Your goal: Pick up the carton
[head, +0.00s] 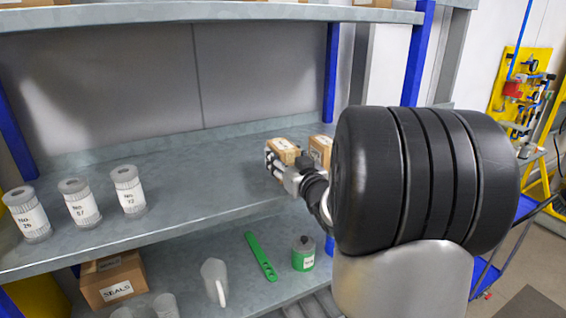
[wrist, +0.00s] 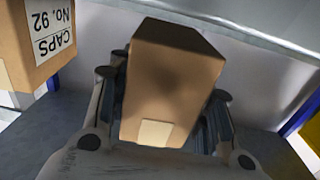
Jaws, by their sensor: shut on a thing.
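A small brown carton (head: 284,147) with a pale label is at the right part of the upper shelf. My gripper (head: 276,166) is shut on it, reaching in from the right. In the wrist view the carton (wrist: 172,75) sits between the two fingers of my gripper (wrist: 163,85), tilted a little, with a small pale label on its near face. I cannot tell whether its underside touches the shelf.
A second carton (head: 320,150), marked CAPS No. 92 in the wrist view (wrist: 45,40), stands close beside the held one. Several ribbed grey cylinders (head: 80,203) stand at the left of the shelf (head: 200,185). Blue uprights (head: 331,75) and an upper shelf board (head: 190,13) bound the space.

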